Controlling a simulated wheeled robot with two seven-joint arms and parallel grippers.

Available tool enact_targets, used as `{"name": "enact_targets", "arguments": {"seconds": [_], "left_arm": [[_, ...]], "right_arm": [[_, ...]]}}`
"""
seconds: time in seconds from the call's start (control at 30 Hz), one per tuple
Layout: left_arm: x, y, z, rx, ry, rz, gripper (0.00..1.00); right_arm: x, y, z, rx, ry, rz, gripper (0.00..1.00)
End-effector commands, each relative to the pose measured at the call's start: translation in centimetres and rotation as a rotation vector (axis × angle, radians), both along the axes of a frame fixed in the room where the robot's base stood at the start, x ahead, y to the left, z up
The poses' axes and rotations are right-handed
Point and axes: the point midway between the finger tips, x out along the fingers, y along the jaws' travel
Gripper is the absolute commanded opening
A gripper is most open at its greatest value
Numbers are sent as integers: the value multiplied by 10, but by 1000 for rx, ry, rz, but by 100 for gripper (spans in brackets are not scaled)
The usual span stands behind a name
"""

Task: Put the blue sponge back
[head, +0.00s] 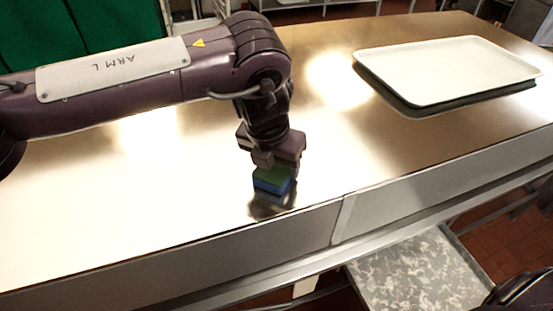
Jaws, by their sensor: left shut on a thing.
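The blue sponge (271,183) has a green layer on top and a blue layer below. It is near the front edge of the shiny metal counter (190,220). My left gripper (274,164) points straight down and is shut on the sponge from above. The gripper hides part of the sponge's top and back. I cannot tell whether the sponge touches the counter or hangs just above it; a dark reflection shows beneath it. My right gripper is not in view.
A white tray (450,68) lies at the back right of the counter. A mottled grey tray (420,275) sits lower, in front of the counter. A green cloth (85,30) hangs behind at the left. The counter between the sponge and the white tray is clear.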

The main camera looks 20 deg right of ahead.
Motion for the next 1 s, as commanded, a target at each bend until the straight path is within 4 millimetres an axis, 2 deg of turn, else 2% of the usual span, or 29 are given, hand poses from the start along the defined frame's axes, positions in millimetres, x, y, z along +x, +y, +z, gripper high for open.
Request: {"name": "enact_targets", "arguments": {"seconds": [0.17, 0.2, 0.37, 0.73, 0.87, 1.0], "left_arm": [[0, 0, -3, 1, 1, 0, 36], [0, 0, -3, 0, 0, 0, 60], [0, 0, -2, 0, 0, 0, 80], [0, 0, 4, -1, -1, 0, 80], [-4, 4, 22, -2, -3, -2, 80], [-10, 10, 52, -3, -4, 0, 80]], "right_arm": [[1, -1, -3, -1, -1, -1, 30], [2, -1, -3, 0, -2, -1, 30], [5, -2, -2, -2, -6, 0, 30], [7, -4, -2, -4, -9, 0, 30], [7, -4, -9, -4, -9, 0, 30], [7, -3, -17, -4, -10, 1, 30]]}}
